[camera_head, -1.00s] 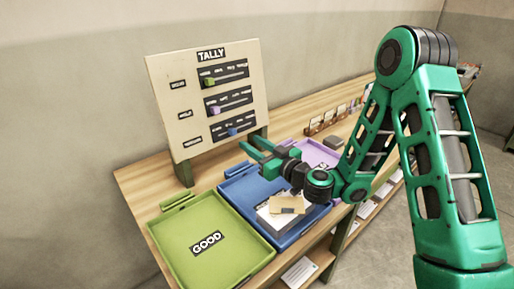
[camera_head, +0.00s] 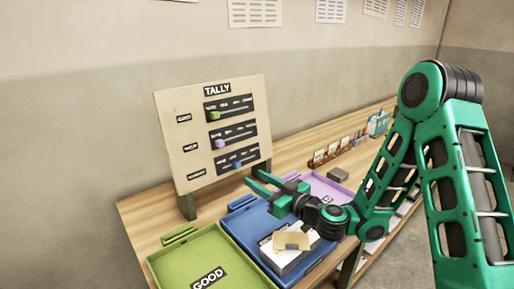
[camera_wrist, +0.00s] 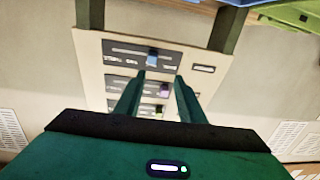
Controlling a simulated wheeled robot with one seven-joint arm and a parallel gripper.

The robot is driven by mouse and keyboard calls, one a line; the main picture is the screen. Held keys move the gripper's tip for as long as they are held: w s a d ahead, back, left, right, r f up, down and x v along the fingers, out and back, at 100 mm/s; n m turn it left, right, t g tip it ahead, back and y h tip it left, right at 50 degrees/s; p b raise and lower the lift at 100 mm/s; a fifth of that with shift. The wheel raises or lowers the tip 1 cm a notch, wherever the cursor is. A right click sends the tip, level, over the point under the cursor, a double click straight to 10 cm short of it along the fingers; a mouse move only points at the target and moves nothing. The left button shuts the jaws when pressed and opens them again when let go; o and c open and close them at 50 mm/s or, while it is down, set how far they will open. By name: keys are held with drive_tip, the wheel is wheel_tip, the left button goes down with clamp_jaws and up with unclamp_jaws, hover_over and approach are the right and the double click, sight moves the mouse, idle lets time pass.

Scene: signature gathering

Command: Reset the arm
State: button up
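My green arm reaches in from the right in the head view. My gripper (camera_head: 265,186) is held above the blue tray (camera_head: 240,232), in front of the tally board. In the wrist view the two fingers (camera_wrist: 160,90) stand apart with nothing between them, so my gripper is open and empty. The tally board (camera_head: 176,110) stands upright on the table with three sliders, green, purple and blue. It shows upside down beyond the fingers in the wrist view (camera_wrist: 90,65).
A green tray (camera_head: 175,265) marked GOOD lies at the left. Papers with a tan card (camera_head: 291,241) lie in the blue tray. A purple tray (camera_head: 325,187) is partly hidden by my arm. Card holders (camera_head: 330,152) stand at the back. Sheets hang on the wall (camera_head: 254,12).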

drive_tip(key=s+d+f+g+h, duration=0.1)
drive_tip(key=s+d+g+h, duration=0.1)
drive_tip(key=d, duration=0.3)
drive_tip(key=s+d+f+g+h, duration=0.2)
drive_tip(key=s+d+g, duration=0.1)
drive_tip(key=s+d, duration=0.2)
drive_tip(key=s+d+f+g+h, duration=0.1)
drive_tip(key=s+d+f+g, duration=0.1)
drive_tip(key=s+d, duration=0.2)
drive_tip(key=shift+d+n+h, duration=0.3)
drive_tip(key=shift+d+h, duration=0.1)
drive_tip(key=shift+d, duration=0.25)
drive_tip(key=s+d+r+m+g+h, duration=0.1)
drive_tip(key=s+d+m+g+h, duration=0.15)
drive_tip(key=s+d+m, duration=0.55)
drive_tip(key=s+d+r+m+g+h, duration=0.1)
drive_tip(key=s+d+r+h, duration=0.15)
drive_tip(key=s+d, duration=0.6)
drive_tip(key=s+d+r+m+g+h, duration=0.1)
drive_tip(key=s+d+r+m+g, duration=0.1)
drive_tip(key=s+d+m, duration=0.4)
drive_tip(key=s+d, duration=0.1)
drive_tip(key=s, duration=0.3)
drive_tip(key=shift+d+r+m+g, duration=0.15)
drive_tip(key=shift+d+m+g, duration=0.05)
drive_tip(key=shift+m+g, duration=0.2)
